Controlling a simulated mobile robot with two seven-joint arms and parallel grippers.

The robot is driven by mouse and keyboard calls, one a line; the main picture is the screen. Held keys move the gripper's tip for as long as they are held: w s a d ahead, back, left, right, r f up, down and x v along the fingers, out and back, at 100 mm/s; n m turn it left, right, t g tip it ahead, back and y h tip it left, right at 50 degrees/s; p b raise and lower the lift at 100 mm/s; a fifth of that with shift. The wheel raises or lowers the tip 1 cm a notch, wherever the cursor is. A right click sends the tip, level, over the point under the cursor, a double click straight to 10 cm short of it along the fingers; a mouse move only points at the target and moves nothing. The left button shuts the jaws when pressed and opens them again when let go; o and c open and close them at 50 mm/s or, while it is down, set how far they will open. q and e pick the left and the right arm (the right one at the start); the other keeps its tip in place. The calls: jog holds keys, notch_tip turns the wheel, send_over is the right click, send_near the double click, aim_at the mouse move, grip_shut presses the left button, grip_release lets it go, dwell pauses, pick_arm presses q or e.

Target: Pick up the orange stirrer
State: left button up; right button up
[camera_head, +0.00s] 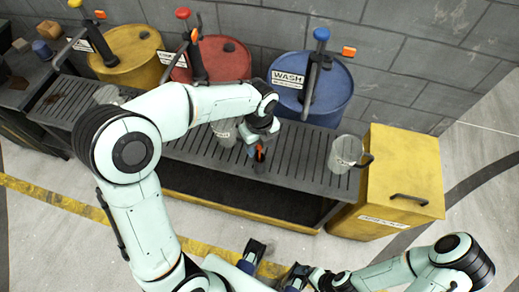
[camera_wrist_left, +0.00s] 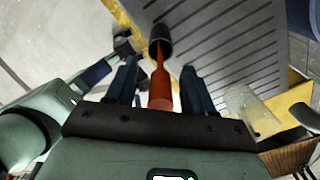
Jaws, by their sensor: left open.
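The orange stirrer (camera_wrist_left: 160,78) shows in the left wrist view between the two blue fingers of my left gripper (camera_wrist_left: 161,88). Its far end is in a small dark cup-like holder (camera_wrist_left: 160,32). My left gripper is open, with visible gaps on both sides of the stirrer. In the head view, a small part of the stirrer (camera_head: 260,153) shows below my left gripper (camera_head: 257,147), over the slatted bench. My wrist hides much of it there. My right gripper (camera_head: 274,266) is low in the head view, its dark fingers apart and empty.
The grey slatted bench (camera_head: 300,158) runs along the wall. Clear jugs (camera_head: 345,154) stand on it. Yellow (camera_head: 125,55), red (camera_head: 222,62) and blue (camera_head: 335,95) drums with pumps stand behind. A yellow cabinet (camera_head: 395,175) is at the right end.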

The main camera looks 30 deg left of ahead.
pick_arm(q)
jog(key=shift+f, duration=0.65)
grip_shut()
